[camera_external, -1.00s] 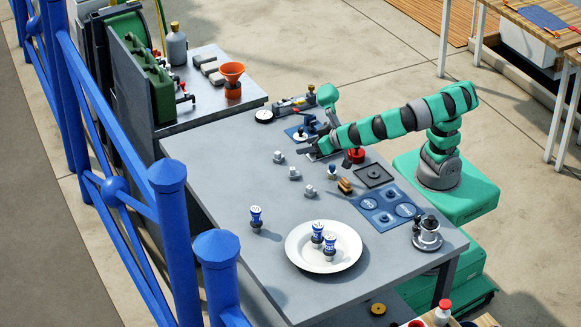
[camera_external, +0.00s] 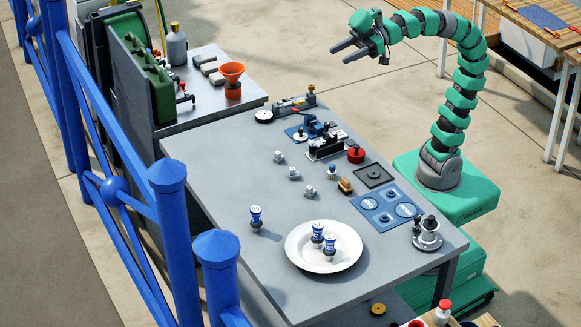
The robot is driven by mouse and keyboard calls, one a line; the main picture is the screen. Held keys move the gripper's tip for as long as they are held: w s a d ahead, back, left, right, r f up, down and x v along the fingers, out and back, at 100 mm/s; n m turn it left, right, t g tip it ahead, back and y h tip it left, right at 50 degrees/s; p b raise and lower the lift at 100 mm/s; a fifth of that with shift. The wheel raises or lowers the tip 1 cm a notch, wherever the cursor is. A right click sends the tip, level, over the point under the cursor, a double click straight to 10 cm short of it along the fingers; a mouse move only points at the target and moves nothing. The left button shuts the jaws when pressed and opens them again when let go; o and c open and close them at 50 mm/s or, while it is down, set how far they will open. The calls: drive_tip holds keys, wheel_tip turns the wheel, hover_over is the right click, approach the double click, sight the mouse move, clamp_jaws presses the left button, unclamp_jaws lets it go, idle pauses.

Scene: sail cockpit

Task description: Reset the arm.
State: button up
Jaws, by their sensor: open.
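My arm (camera_external: 462,95) is green with dark joints and arches up from its green base on the right of the table. My gripper (camera_external: 350,50) is raised high above the far end of the table and points to the left. Its two dark fingers are apart, with nothing between them. It touches nothing on the table.
On the grey table (camera_external: 225,190) stand a white plate (camera_external: 296,258) with two blue-and-white pieces, another such piece (camera_external: 256,219), several small metal blocks, a blue mat (camera_external: 371,218) and a red knob (camera_external: 356,155). Blue railings (camera_external: 180,240) run along the left. The air around my gripper is clear.

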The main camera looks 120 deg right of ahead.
wheel_tip(320, 180, up, 9)
drive_tip(key=p, duration=0.9)
drive_tip(key=shift+f, duration=0.1)
idle(0.3)
